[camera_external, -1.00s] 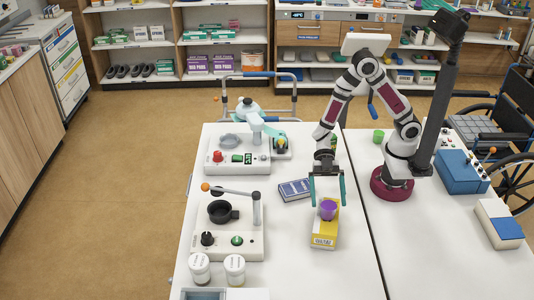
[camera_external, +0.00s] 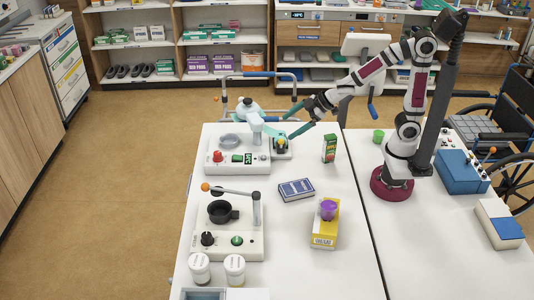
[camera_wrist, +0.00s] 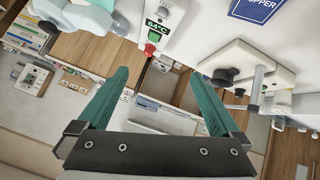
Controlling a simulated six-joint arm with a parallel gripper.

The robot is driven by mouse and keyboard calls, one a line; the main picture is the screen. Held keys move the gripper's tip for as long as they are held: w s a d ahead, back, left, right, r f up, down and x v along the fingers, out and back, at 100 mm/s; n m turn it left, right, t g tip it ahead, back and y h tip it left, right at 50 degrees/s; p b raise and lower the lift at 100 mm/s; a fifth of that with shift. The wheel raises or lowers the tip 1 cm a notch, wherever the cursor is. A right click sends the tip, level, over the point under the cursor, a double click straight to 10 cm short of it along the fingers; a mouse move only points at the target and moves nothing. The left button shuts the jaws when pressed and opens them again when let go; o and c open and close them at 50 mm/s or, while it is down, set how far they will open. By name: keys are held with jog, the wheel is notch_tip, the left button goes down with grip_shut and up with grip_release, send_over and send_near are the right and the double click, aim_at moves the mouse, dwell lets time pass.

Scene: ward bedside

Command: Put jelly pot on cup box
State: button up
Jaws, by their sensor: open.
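The purple jelly pot (camera_external: 328,207) sits on top of the yellow cup box (camera_external: 325,233), near the front middle of the white table. It stands upright and nothing is holding it. My gripper (camera_external: 287,127) is open and empty, well behind and to the left of the pot, in the air near the back device. In the wrist view my gripper (camera_wrist: 158,74) shows two teal fingers spread apart with nothing between them. The pot and the cup box are not visible in the wrist view.
A device with a red knob (camera_external: 217,156) stands at the table's back left, another with a black cup holder (camera_external: 221,211) in front of it. A blue box (camera_external: 296,190), a green carton (camera_external: 329,148) and two white jars (camera_external: 199,268) stand around. The table right of the cup box is clear.

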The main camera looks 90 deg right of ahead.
jog(key=s+f+m+g+h, duration=0.15)
jog(key=s+m+g, duration=0.5)
jog(key=s, duration=0.85)
jog(key=s+a+m+g+y, duration=0.2)
jog(key=s+a+g+y, duration=0.1)
jog(key=s+a, duration=0.5)
jog(key=s+y, duration=0.1)
jog(key=s, duration=0.2)
jog(key=shift+s+f, duration=0.2)
jog(key=shift+s, duration=0.2)
jog(key=shift+m, duration=0.25)
